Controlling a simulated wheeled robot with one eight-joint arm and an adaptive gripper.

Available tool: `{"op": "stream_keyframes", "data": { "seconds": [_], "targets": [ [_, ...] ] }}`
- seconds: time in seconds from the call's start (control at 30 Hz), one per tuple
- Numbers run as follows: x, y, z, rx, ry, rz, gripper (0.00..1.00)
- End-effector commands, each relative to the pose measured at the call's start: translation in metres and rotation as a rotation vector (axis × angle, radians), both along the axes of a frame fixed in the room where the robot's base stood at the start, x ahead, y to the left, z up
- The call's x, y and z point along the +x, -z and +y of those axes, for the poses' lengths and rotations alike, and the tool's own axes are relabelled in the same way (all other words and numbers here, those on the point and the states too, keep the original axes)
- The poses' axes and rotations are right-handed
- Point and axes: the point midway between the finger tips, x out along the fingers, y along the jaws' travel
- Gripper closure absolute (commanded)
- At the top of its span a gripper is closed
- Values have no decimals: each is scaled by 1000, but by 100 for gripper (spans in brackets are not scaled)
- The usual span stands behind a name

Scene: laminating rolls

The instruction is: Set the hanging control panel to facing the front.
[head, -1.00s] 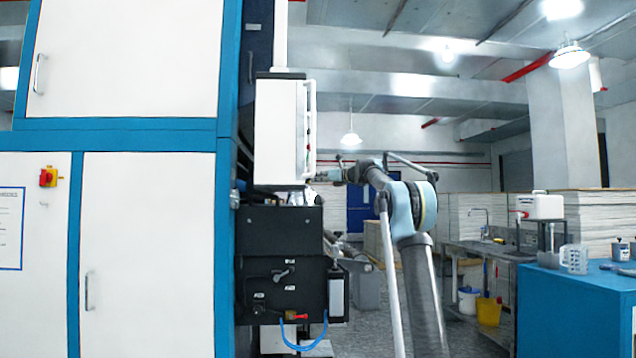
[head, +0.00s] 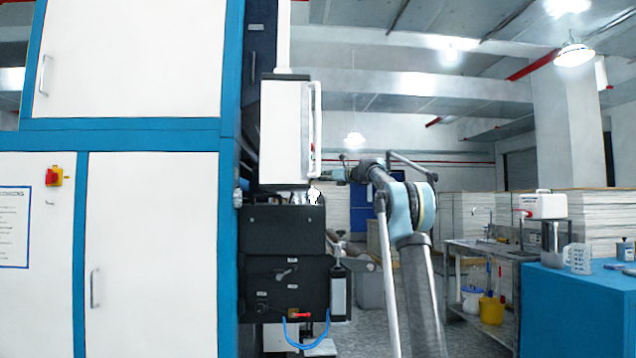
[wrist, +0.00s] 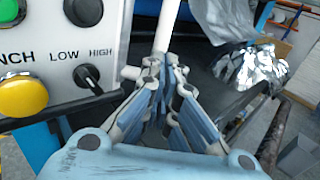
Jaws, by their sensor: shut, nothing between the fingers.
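The hanging control panel (head: 285,132) is a white box on a white post beside the machine. In the head view I see mostly its broad plain side; its control face is turned to the right, nearly edge-on, with a white handle bar (head: 318,125). The wrist view shows the control face (wrist: 55,65) close up at left, with a yellow button, a green one and black knobs. My gripper (head: 330,174) is at the panel's lower right edge. In the wrist view its fingers (wrist: 165,85) are shut, close to the white bar (wrist: 168,25); whether they touch it is unclear.
The tall white and blue machine (head: 150,240) fills the left. A black unit (head: 285,285) sits below the panel. A blue counter (head: 575,305) and a sink bench (head: 480,255) stand at right. Crumpled silver film (wrist: 250,68) lies beyond my fingers. Some grey floor is clear.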

Motion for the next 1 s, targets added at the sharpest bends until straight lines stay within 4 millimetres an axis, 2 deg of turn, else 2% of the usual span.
{"op": "stream_keyframes", "data": {
  "seconds": [0.3,0.5,0.7,1.0],
  "targets": [
    [-22,1,-56,0,4,1,100],
    [-39,2,-86,0,1,1,100],
    [-49,1,-103,0,-3,1,100],
    [-55,2,-106,-6,-7,-1,100]
  ]
}}
